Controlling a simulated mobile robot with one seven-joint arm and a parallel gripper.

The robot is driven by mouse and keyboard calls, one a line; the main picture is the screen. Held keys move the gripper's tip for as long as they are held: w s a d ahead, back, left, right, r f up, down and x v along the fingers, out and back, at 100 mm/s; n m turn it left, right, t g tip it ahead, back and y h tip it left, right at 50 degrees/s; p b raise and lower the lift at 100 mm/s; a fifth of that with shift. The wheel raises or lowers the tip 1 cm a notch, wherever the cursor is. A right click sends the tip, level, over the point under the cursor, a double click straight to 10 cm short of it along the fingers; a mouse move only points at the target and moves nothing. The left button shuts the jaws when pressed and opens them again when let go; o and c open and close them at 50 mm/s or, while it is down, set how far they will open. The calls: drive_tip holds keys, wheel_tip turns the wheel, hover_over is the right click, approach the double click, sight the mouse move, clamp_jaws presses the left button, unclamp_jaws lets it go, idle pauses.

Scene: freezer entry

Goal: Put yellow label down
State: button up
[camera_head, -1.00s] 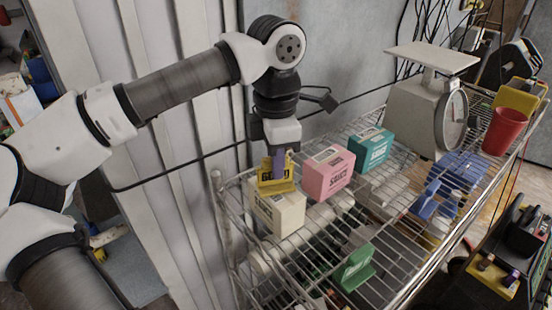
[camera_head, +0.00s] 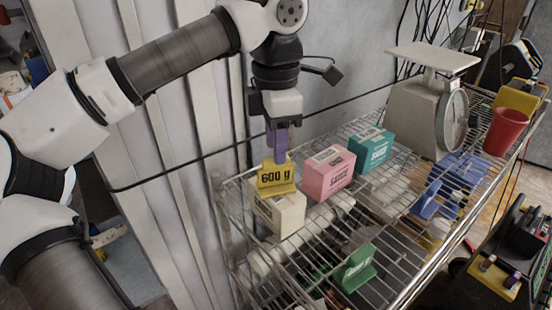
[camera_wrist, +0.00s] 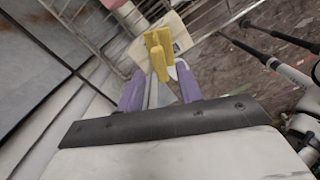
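The yellow label (camera_head: 276,177), marked "600 g", stands on top of the cream box (camera_head: 281,215) at the left end of the wire shelf. My gripper (camera_head: 278,157) is just above the label, pointing down. In the wrist view my gripper's purple fingers (camera_wrist: 160,88) are spread apart with nothing held between them. The yellow label (camera_wrist: 157,52) shows there beyond the fingertips, with the cream box (camera_wrist: 178,36) under it. Whether a fingertip still touches the label's top is hard to tell.
A pink box (camera_head: 328,173) and a teal box (camera_head: 371,150) stand right of the cream box. A green label (camera_head: 355,268) is at the shelf's front. A scale (camera_head: 425,110) and a red cup (camera_head: 505,131) are further right. A pale ribbed wall (camera_head: 185,200) is close on the left.

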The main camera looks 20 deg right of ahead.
wheel_tip(320, 180, up, 8)
drive_tip(key=shift+f, duration=0.15)
